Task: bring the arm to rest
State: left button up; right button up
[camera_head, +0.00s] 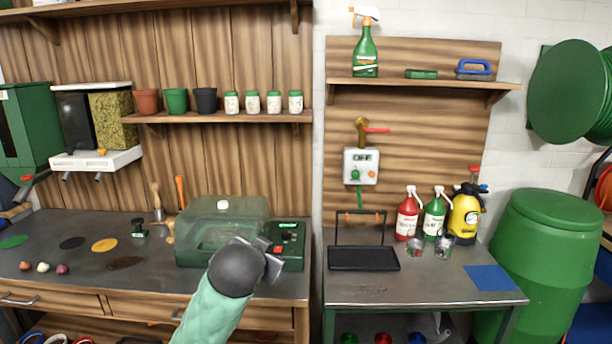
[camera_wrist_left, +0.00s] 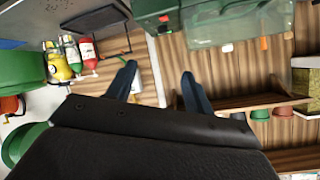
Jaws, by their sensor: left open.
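My left arm reaches up from the bottom of the head view, with its dark round wrist in front of the clear-lidded green box (camera_head: 222,218) on the left bench. My left gripper (camera_head: 270,262) shows only in part there, at the wrist's right side, and it appears empty. In the left wrist view the gripper (camera_wrist_left: 158,70) has its two dark fingers spread apart with nothing between them. That view is upside down, with the wooden wall panel behind the fingers. My right gripper is in neither view.
The left bench (camera_head: 60,222) carries coloured discs and small bulbs. The right bench (camera_head: 425,290) holds a black tray (camera_head: 363,258), a red bottle (camera_head: 407,215), a green bottle (camera_head: 434,215) and a yellow sprayer (camera_head: 465,215). A shelf (camera_head: 215,117) with pots and jars hangs above the box.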

pick_arm(q)
jog(key=s+a+f+n+g+p, duration=0.1)
jog(key=s+a+f+n+g, duration=0.15)
jog(key=s+f, duration=1)
jog(key=s+a+f+n+g, duration=0.1)
jog(key=s+a+f+g, duration=0.25)
jog(key=s+f, duration=0.85)
jog(key=s+d+f+g, duration=0.1)
jog(key=s+f+g, duration=0.3)
jog(key=s+f, duration=1)
jog(key=shift+s+d+f+p, duration=0.2)
jog(key=shift+s+d+p, duration=0.15)
jog(key=shift+s, duration=0.25)
jog(key=shift+n, duration=0.35)
